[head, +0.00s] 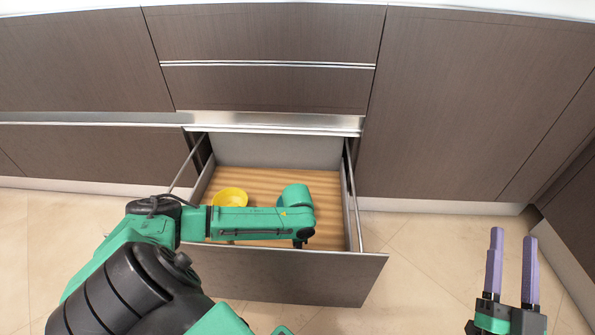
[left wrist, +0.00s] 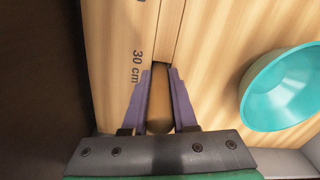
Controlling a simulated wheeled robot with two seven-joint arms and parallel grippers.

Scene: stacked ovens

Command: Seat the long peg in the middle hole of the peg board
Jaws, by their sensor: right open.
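I cannot make out a peg board in either view. In the left wrist view the two purple fingers of my left gripper (left wrist: 160,72) point at a wooden surface. A brown, rounded wooden piece (left wrist: 159,108) shows between the fingers; I cannot tell whether it is the long peg or whether the fingers touch it. A pale wooden strip marked "30 cm" (left wrist: 137,66) lies beside the left finger. In the head view my left gripper is hidden below its green arm, over the open drawer. My right gripper (head: 513,264) is open and empty at the lower right, over the floor.
The open drawer (head: 290,277) has a wooden bottom and holds a yellow bowl (head: 230,196) partly behind my left arm. A teal bowl (left wrist: 285,90) stands right of my left gripper in the wrist view. Closed cabinet fronts (head: 450,100) line the back. Floor right of the drawer is clear.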

